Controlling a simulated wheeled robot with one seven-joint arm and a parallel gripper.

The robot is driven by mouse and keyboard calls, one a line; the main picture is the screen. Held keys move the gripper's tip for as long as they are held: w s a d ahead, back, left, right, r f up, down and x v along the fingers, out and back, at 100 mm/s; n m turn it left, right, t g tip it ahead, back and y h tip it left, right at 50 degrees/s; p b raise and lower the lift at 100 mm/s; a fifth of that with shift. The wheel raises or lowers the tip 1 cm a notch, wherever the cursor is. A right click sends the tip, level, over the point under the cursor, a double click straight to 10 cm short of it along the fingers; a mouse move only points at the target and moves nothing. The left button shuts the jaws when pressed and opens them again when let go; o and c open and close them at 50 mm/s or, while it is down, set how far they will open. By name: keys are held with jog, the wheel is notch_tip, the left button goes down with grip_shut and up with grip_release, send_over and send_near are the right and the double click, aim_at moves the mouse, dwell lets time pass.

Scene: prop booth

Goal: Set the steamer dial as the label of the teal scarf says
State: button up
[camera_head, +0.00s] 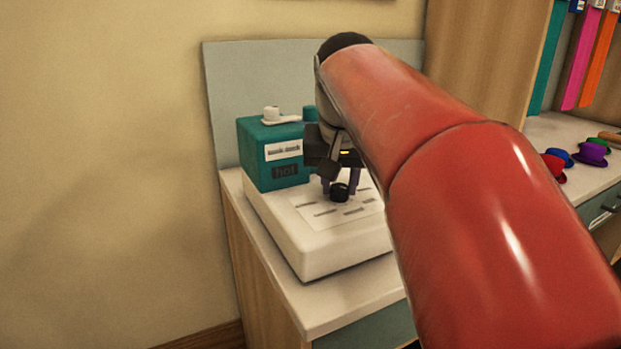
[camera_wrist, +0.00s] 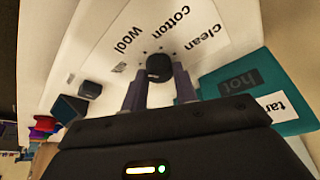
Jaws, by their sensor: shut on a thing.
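The steamer has a white base (camera_head: 322,247) and a teal box (camera_head: 262,152) with a dark "hot" panel (camera_head: 285,171). The black dial (camera_head: 340,193) stands on a white printed card (camera_head: 318,211). In the wrist view the dial (camera_wrist: 158,66) has small dots around it, with the words "wool", "cotton" and "clean" upside down. My gripper (camera_head: 340,186) points down at the dial, its two fingers on either side, shut on it. The dial's pointer cannot be made out. The teal scarf (camera_head: 547,60) hangs at the upper right; its label is too small to read.
Pink (camera_head: 581,60) and orange (camera_head: 601,58) scarves hang beside the teal one. Several small coloured hats, one purple (camera_head: 592,153), lie on the right counter. The base's front is clear.

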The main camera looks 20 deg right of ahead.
aim_at(319, 201)
jog(key=m+g+h, duration=0.1)
jog(key=m, duration=0.2)
jog(key=shift+w+a+m, duration=0.1)
jog(key=shift+m, duration=0.3)
jog(key=m+g, duration=0.1)
jog(key=m, duration=0.2)
jog(key=shift+w+m+h, duration=0.1)
jog(key=shift+m+h, duration=0.2)
jog(key=shift+h, duration=0.1)
jog(key=m+g, duration=0.1)
jog(key=m, duration=0.2)
jog(key=shift+w+m, duration=0.1)
jog(key=shift+m, duration=0.2)
jog(key=shift+m+g, duration=1)
jog(key=shift+m, duration=0.8)
jog(key=o, duration=1)
jog(key=shift+v, duration=3.75)
